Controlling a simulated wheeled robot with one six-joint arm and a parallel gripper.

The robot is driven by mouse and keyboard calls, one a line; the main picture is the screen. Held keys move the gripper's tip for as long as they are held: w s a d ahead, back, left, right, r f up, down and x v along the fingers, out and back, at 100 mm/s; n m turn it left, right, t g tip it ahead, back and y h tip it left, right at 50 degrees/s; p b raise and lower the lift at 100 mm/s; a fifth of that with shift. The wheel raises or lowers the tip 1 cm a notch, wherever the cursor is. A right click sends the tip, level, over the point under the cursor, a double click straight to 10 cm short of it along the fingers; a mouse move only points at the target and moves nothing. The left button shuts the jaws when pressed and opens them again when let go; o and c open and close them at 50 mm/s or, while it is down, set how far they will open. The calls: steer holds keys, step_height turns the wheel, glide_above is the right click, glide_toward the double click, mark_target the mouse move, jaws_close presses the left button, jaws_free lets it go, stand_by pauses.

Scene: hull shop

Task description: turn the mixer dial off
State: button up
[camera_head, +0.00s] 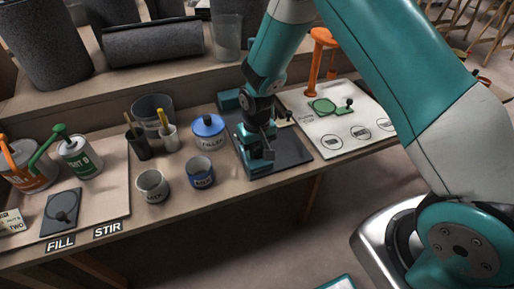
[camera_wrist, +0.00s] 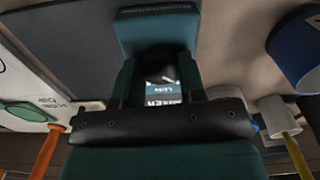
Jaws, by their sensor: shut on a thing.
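The mixer is a dark slab with teal parts (camera_head: 229,99) on the bench, in the middle of the head view. My gripper (camera_head: 262,145) points down over its front part and hides much of it. In the wrist view the mixer dial (camera_wrist: 160,66) is a round black knob with a pale pointer mark. The fingers of my gripper (camera_wrist: 158,80) stand one on each side of it, shut on it. A pale label with small print lies beside the dial; the pointer's exact setting is too small to tell.
Close to the left stand a blue-lidded filler tin (camera_head: 208,131), a blue mix cup (camera_head: 200,172) and a grey mix cup (camera_head: 153,186). On the right a white board (camera_head: 340,125) holds a green tool and an orange-handled tool (camera_head: 318,58).

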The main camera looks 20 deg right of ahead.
mark_target(257, 151)
steer(key=o, duration=0.9)
step_height(257, 151, up, 18)
steer(key=shift+f+p, duration=0.25)
steer(key=shift+p, duration=0.65)
steer(key=s+a+r+n+y+p, duration=0.1)
steer(key=s+r+n+p, duration=0.1)
steer(key=s+r, duration=0.6)
steer(key=s+a+r+n+y+p, duration=0.1)
steer(key=s+a+r+n+p, duration=0.1)
steer(key=s+r+p, duration=0.3)
steer(key=s+a+r+n+y+p, duration=0.1)
steer(key=s+r+p, duration=0.3)
steer(key=s+r, duration=0.7)
steer(key=shift+s+a+r+n+y, duration=0.25)
steer(key=shift+s+n+y, duration=0.15)
steer(key=shift+y, duration=0.2)
